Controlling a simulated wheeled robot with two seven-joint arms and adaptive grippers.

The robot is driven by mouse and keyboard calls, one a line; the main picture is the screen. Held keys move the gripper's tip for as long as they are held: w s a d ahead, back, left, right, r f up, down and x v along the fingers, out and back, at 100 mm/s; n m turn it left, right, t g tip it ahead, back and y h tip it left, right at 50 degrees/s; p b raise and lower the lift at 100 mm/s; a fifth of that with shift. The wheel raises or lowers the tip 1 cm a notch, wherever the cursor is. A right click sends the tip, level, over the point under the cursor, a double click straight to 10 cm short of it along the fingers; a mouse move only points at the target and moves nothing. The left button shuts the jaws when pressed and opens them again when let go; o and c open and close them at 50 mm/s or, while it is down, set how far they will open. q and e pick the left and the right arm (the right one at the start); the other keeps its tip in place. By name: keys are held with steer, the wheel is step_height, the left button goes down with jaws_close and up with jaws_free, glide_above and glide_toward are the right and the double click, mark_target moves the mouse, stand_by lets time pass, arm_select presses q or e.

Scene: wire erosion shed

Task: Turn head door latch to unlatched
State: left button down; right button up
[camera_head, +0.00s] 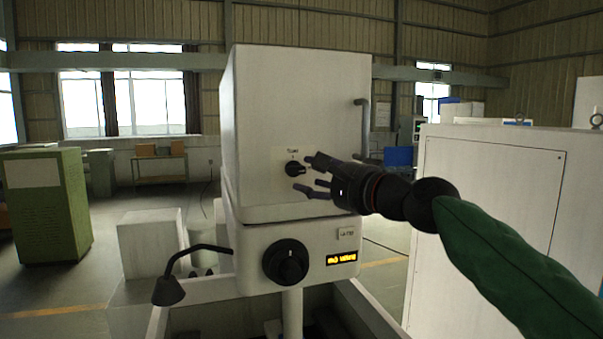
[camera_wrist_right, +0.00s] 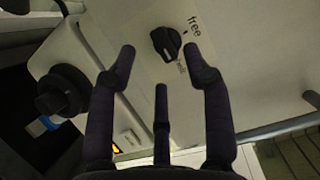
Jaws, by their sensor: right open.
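The head door latch is a small black knob (camera_head: 294,169) on a pale label plate (camera_head: 284,152) on the front of the white machine head (camera_head: 300,115). In the right wrist view the knob (camera_wrist_right: 166,43) lies just beyond the fingertips, with the word "free" beside it and a second, hard-to-read word below. I cannot tell exactly which mark the knob points to. My right gripper (camera_head: 311,176) is open and empty, its fingers spread close in front of the knob; it also shows in the wrist view (camera_wrist_right: 158,58). Contact with the knob is not visible. My left gripper is out of view.
A larger black dial (camera_head: 286,262) and a lit display (camera_head: 342,258) are below the head door. A vertical handle (camera_head: 363,130) is on its right side. A black lamp (camera_head: 168,290) sticks out at lower left. A white cabinet (camera_head: 485,220) stands right, near my arm.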

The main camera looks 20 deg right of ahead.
mark_target(300, 174)
steer(key=shift+x, duration=1.9)
steer(key=shift+s, duration=0.1)
jaws_close()
